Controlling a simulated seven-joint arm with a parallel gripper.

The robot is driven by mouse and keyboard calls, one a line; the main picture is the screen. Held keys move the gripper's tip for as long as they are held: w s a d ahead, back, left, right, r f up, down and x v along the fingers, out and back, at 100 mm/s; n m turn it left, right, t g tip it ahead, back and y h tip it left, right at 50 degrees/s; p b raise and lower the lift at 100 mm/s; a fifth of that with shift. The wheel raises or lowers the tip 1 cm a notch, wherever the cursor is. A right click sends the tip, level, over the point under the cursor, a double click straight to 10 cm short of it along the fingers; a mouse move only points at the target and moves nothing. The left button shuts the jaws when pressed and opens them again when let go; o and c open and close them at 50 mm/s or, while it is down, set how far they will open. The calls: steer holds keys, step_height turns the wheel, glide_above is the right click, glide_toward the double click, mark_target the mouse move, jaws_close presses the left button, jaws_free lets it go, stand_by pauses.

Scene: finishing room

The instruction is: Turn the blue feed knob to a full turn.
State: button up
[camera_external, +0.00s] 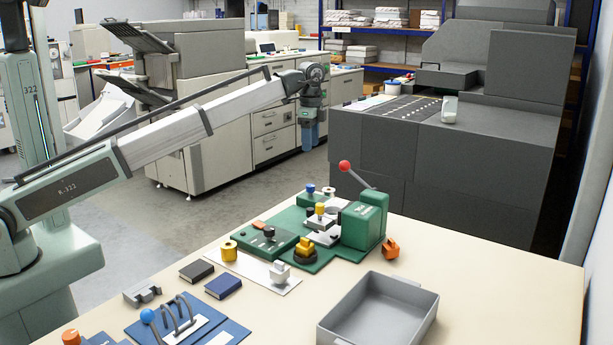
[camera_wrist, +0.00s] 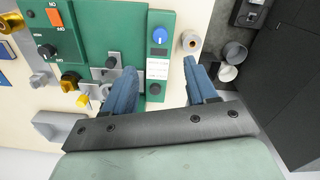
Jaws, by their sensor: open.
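The blue feed knob (camera_wrist: 159,36) has a pale pointer mark and sits at the top of a narrow green panel (camera_wrist: 168,18) in the wrist view. In the external view the blue knob (camera_external: 310,188) is at the back of the green machine. My gripper (camera_wrist: 160,68) is open, with its blue fingers apart and nothing between them. The knob lies beyond the fingertips in the wrist view, roughly in line with the gap. In the external view my gripper (camera_external: 309,143) hangs well above the bench, apart from the knob.
Near the knob are a white label (camera_wrist: 157,68), a black knob (camera_wrist: 155,88) and a white roll (camera_wrist: 190,41). The machine's red-tipped lever (camera_external: 345,166) rises right of the knob. A grey tray (camera_external: 431,304) stands on the bench (camera_external: 500,270), whose right side is mostly clear.

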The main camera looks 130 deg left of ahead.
mark_target(311, 185)
step_height(311, 185, down, 14)
steer(key=n, duration=0.6)
steer(key=shift+w+d, duration=0.1)
stand_by(0.7)
steer(key=shift+c, duration=0.3)
steer(key=c, duration=1)
steer(key=shift+n, duration=0.6)
